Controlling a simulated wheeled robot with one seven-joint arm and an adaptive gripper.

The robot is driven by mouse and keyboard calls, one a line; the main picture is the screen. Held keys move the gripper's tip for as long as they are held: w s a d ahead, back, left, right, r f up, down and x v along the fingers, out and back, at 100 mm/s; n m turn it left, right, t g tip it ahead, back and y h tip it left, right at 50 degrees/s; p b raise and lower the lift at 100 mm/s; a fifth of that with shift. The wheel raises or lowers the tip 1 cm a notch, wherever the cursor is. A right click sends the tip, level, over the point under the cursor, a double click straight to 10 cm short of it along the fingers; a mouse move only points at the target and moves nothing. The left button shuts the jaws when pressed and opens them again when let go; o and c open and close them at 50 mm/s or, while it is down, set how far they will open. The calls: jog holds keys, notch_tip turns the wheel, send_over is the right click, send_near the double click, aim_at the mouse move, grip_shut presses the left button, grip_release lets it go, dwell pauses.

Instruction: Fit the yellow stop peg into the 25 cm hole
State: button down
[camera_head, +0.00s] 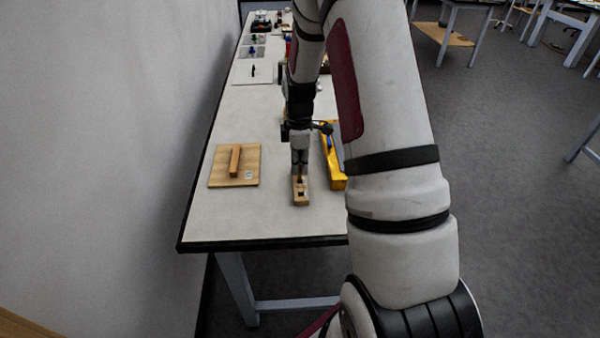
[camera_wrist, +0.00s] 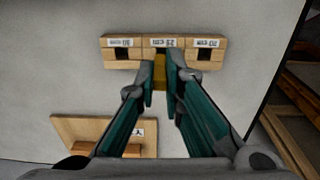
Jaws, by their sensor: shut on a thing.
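The yellow stop peg (camera_wrist: 160,72) is between my gripper's fingertips (camera_wrist: 163,80) in the wrist view. The wooden hole block (camera_wrist: 123,64) lies across the top of that view, with three labelled sections. A dark square hole shows in the left section and another in the right section. The peg is at the middle section, whose label seems to read 25 cm upside down, and covers its hole. I cannot tell whether the peg's tip is above the hole or in it. In the head view my gripper (camera_head: 299,166) points down over the block (camera_head: 301,201).
A square wooden board (camera_head: 220,173) with an orange-brown bar (camera_head: 235,160) lies left of the block. A yellow tray (camera_head: 338,183) stands close on the right, partly behind my arm. The front of the white table (camera_head: 260,220) is clear. More items stand at the far end.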

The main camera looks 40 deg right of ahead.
aim_at(300, 178)
jog(key=shift+s+f, duration=0.2)
jog(key=shift+f, duration=1.3)
jog(key=shift+f, duration=0.1)
jog(key=c, duration=1.7)
grip_release()
